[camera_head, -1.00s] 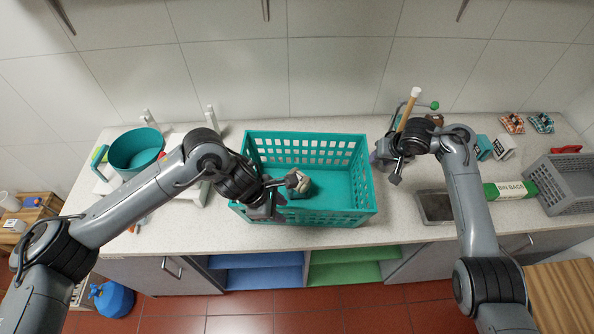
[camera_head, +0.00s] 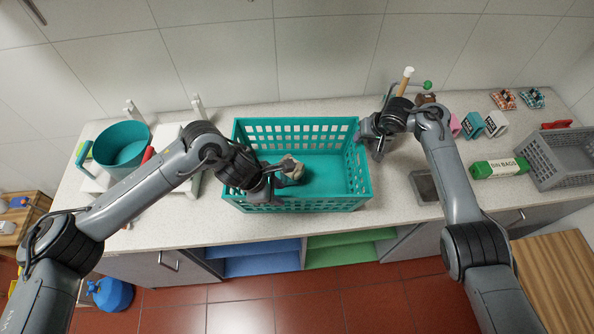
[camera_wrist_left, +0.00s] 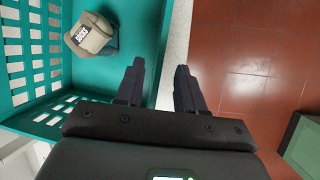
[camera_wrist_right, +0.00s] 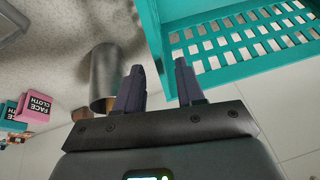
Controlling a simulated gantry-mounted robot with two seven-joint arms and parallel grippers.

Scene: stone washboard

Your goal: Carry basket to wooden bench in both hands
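The teal basket (camera_head: 300,124) stands on the counter with a beige bundle labelled SOCKS (camera_wrist_left: 90,35) inside. My left gripper (camera_head: 276,186) is low at the basket's front side. In the left wrist view its fingers (camera_wrist_left: 159,88) are apart, with the basket's rim running between them; contact cannot be told. My right gripper (camera_head: 372,148) is at the basket's right end. In the right wrist view its fingers (camera_wrist_right: 158,88) are apart, with the teal wall's edge reaching toward the gap. A wooden slatted surface, apparently the bench (camera_head: 555,275), shows at the lower right.
A teal tub (camera_head: 122,150) stands left of the basket. A grey cylinder (camera_wrist_right: 103,75) is close beside my right gripper. Red tiled floor (camera_head: 250,310) is open in front.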

